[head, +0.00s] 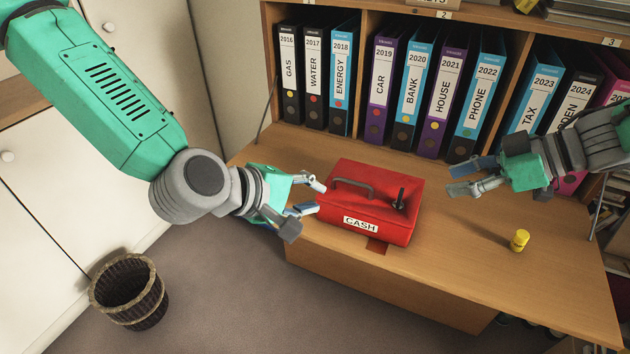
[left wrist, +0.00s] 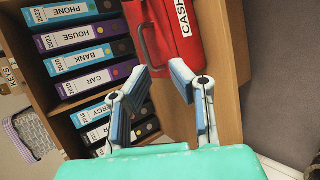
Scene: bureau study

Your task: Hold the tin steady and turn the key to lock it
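The red cash tin (head: 368,202), labelled CASH, sits shut on the wooden desk, with a grey handle on its lid. A dark key (head: 400,199) stands up from the right part of the lid. My left gripper (head: 318,197) is open at the tin's left end, its fingers pointing at it. In the left wrist view the tin (left wrist: 170,35) lies just beyond the open, empty fingers (left wrist: 160,75); contact is not clear. My right gripper (head: 452,176) is open and empty, above the desk to the right of the tin and apart from the key.
A small yellow object (head: 519,240) stands on the desk (head: 460,270) at the right. A row of labelled binders (head: 410,95) fills the shelf behind. A wicker basket (head: 130,290) is on the floor at left. The desk's front right is mostly clear.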

